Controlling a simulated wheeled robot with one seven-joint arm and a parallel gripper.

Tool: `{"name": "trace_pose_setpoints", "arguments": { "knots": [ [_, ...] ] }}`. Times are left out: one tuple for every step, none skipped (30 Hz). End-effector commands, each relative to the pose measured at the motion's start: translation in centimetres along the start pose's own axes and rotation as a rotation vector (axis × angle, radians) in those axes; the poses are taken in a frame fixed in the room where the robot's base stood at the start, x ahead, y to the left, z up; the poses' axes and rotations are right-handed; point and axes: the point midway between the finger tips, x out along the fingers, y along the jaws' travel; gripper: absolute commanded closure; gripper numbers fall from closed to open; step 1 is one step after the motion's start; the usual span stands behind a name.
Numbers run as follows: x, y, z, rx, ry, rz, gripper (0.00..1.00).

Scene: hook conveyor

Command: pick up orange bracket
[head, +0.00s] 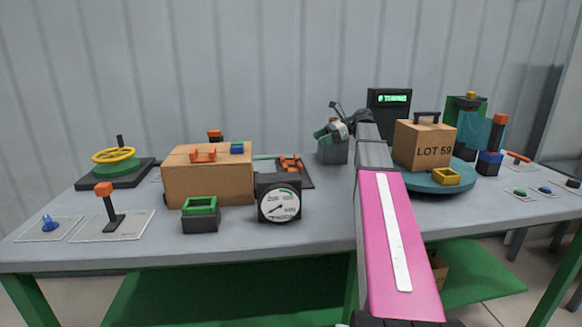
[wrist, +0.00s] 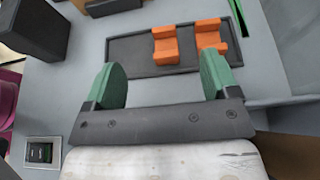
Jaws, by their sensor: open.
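An orange bracket (head: 291,163) lies on a dark tray (head: 307,181) behind the gauge. In the wrist view, orange bracket parts (wrist: 166,46) show on the dark tray (wrist: 130,58), split in two blocks; I cannot tell if they join. A second orange bracket (head: 203,155) sits on top of the cardboard box. My gripper (wrist: 160,62) is open and empty, its green-padded fingers spread, with the orange parts ahead of it and towards the right finger. In the head view my gripper (head: 329,132) is up at the back, right of the tray.
A cardboard box (head: 208,184) and a black dial gauge (head: 279,205) stand in front of the tray. A dark grey block (head: 333,153) stands right of it. A turntable (head: 425,185) carries a LOT 59 box (head: 425,147). Bare table (head: 325,205) lies right of the gauge.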

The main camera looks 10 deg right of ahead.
Motion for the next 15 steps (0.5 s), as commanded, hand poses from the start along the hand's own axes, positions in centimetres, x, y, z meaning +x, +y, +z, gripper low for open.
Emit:
{"name": "trace_pose_setpoints", "arguments": {
  "knots": [
    [0.3,0.1,-0.6,0.002,0.000,0.001,0.19],
    [0.4,0.1,-1.0,0.002,-0.001,0.001,0.19],
    [0.7,0.1,-1.6,0.002,-0.001,0.001,0.19],
    [0.9,0.1,-2.0,0.003,0.000,0.001,0.19],
    [1.1,0.1,-2.5,0.003,0.000,0.001,0.19],
    [1.3,0.1,-3.2,0.003,0.000,0.001,0.19],
    [1.5,0.1,-3.7,0.003,0.000,0.001,0.19],
    [1.7,0.1,-4.1,0.003,0.000,0.001,0.19],
    [2.0,0.1,-4.7,0.003,0.000,0.001,0.19],
    [2.2,0.1,-5.2,0.003,0.000,0.001,0.19],
    [2.4,0.1,-5.7,0.002,0.000,0.001,0.19],
    [2.6,0.1,-6.3,0.002,0.000,0.000,0.19],
    [2.8,0.1,-6.7,0.002,0.000,0.000,0.19],
    [3.0,0.1,-7.1,0.002,0.000,0.000,0.19],
    [3.6,0.1,-7.1,0.000,0.000,0.001,0.19]
  ]
}}
